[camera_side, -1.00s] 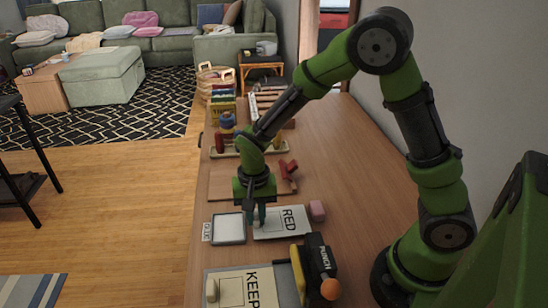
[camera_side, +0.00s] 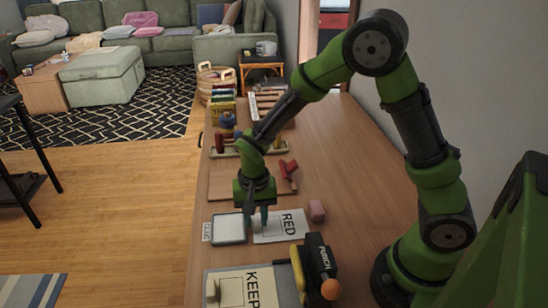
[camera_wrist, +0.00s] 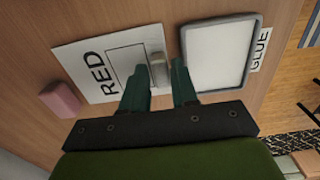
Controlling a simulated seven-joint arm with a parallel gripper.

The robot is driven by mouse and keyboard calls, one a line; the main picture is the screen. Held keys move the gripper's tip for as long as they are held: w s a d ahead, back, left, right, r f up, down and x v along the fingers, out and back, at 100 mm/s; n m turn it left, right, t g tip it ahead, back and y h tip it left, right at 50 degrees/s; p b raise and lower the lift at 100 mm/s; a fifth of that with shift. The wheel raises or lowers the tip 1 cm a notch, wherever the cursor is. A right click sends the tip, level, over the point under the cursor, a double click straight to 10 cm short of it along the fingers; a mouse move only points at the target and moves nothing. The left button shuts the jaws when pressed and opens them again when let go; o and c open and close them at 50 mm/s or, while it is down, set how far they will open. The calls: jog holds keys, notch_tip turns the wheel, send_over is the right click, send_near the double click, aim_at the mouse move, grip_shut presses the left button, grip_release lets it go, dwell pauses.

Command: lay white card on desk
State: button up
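A white card printed RED (camera_side: 291,224) lies on the desk (camera_side: 345,185) beneath my gripper; in the wrist view the card (camera_wrist: 90,72) shows an outlined box. My gripper (camera_side: 257,228) is low over the card's left part, fingers apart. In the wrist view the fingertips (camera_wrist: 160,64) stand on either side of a small grey block (camera_wrist: 158,70), which is at the box's edge. The block is close to the left finger in that view; I cannot tell whether they touch. Part of the card is hidden behind my fingers.
A dark-rimmed tray with a white surface (camera_side: 230,228) lies left of the card, beside a GLUE label (camera_side: 207,232). A pink block (camera_side: 317,210) is at right. A KEEP sheet (camera_side: 240,288) and yellow-black PUNCH tool (camera_side: 318,265) are in front. The desk's right side is clear.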

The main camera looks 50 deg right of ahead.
notch_tip(320, 180, up, 11)
notch_tip(320, 180, up, 8)
jog(key=n+t+y, duration=0.2)
jog(key=t, duration=0.1)
send_over(277, 234)
jog(key=s+d+r+n+t, duration=0.1)
jog(key=s+r+n+t, duration=0.2)
jog(key=s, duration=0.5)
jog(key=shift+d+r+t, duration=0.3)
jog(key=shift+t, duration=0.3)
